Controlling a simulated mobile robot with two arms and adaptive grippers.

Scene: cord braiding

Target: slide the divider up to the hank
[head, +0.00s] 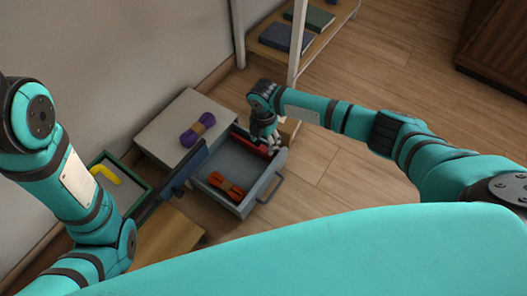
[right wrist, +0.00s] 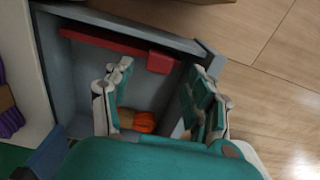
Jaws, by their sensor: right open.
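The grey drawer (head: 262,190) is pulled open. The red divider (head: 243,138) lies across its far part; in the right wrist view the divider (right wrist: 105,43) has a thicker red block at its right end. The orange hank (head: 226,187) with a brown band lies in the near part, with bare floor between it and the divider. The hank (right wrist: 143,121) is partly hidden by my gripper in the right wrist view. My right gripper (head: 272,146) is open at the divider's right end, its fingertips either side of the block; contact cannot be told. My left gripper is not visible.
A purple hank (head: 197,129) lies on the pale cabinet top (head: 166,123). A green-rimmed tray (head: 137,180) with a yellow item (head: 105,174) and a dark blue panel (head: 185,170) stand left of the drawer. A shelf (head: 310,48) with books is behind. Wooden floor is clear to the right.

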